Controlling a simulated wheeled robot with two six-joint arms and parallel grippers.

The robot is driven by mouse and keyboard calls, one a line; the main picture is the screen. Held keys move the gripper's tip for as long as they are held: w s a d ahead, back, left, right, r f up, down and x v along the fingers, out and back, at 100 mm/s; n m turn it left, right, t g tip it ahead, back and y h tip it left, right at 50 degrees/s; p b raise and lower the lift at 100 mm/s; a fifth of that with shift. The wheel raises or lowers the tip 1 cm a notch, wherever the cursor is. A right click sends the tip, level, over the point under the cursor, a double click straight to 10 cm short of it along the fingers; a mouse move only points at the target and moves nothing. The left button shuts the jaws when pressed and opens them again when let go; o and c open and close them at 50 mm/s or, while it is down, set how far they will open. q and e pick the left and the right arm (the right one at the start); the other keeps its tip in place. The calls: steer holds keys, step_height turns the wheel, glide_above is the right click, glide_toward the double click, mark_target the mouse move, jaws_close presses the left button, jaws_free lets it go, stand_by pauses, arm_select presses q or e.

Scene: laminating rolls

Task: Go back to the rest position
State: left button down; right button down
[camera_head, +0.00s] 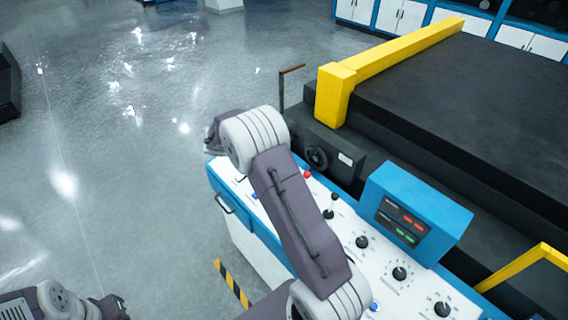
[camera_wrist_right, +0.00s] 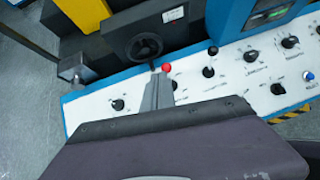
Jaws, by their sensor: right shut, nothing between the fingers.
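My right arm (camera_head: 297,215) reaches over the white control panel (camera_head: 388,270) in the head view; its fingers are hidden there behind the arm. In the right wrist view my right gripper (camera_wrist_right: 158,82) is shut and empty, with its tips over the panel. A red-topped knob (camera_wrist_right: 166,68) shows right at the fingertips; I cannot tell whether they touch. The red knob also shows in the head view (camera_head: 307,174). My left gripper (camera_head: 117,308) is at the bottom left of the head view, over the floor and away from the panel; its fingers are too small and dark to read.
The panel carries a black-knobbed lever (camera_wrist_right: 209,60), several dials and a blue display box (camera_head: 415,213). A black handwheel (camera_wrist_right: 144,46) stands behind. A yellow guard rail (camera_head: 398,62) borders the big dark machine bed (camera_head: 470,95). The grey floor (camera_head: 110,170) on the left is open.

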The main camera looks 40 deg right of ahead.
steer(key=shift+a, duration=0.15)
steer(key=shift+d, duration=0.2)
steer(key=s+a+f+m+t+y+b, duration=0.1)
steer(key=s+a+f+m+y+b, duration=0.4)
steer(key=s+a+f+m, duration=0.2)
steer(key=s+a+f+m+y+b, duration=0.5)
steer(key=s+a+m, duration=0.5)
steer(key=a, duration=0.4)
step_height(320, 180, down, 3)
steer(key=shift+s+r+m+t+b, duration=0.2)
steer(key=shift+s+m+t+b, duration=0.15)
steer(key=shift+s+b, duration=0.2)
